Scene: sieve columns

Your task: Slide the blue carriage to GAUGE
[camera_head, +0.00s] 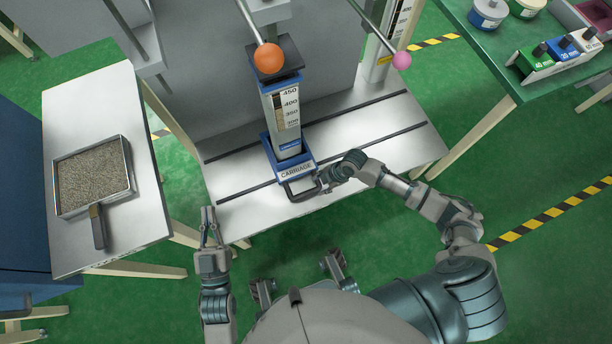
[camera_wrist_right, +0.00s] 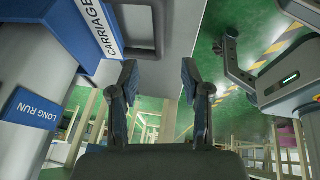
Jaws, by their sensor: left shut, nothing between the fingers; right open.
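The blue carriage (camera_head: 266,141) sits on the grey metal bench (camera_head: 370,125), with a white CARRIAGE label and a handle (camera_head: 303,192) at its front. In the right wrist view, the carriage (camera_wrist_right: 72,42) is at upper left. My right gripper (camera_head: 324,179) is beside the handle, on its right; the right wrist view shows its fingers (camera_wrist_right: 158,82) apart with nothing gripped. My left gripper (camera_head: 209,222) is shut and empty, left of the bench's front edge. I cannot read a GAUGE mark.
Two dark slots (camera_head: 390,135) cross the bench. Rods with an orange ball (camera_head: 268,58) and a pink ball (camera_head: 402,60) hang overhead. A gravel tray (camera_head: 92,176) lies on the left table. A green table (camera_head: 520,60) holds tubs and labelled blocks. A LONG RUN label (camera_wrist_right: 37,108) shows.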

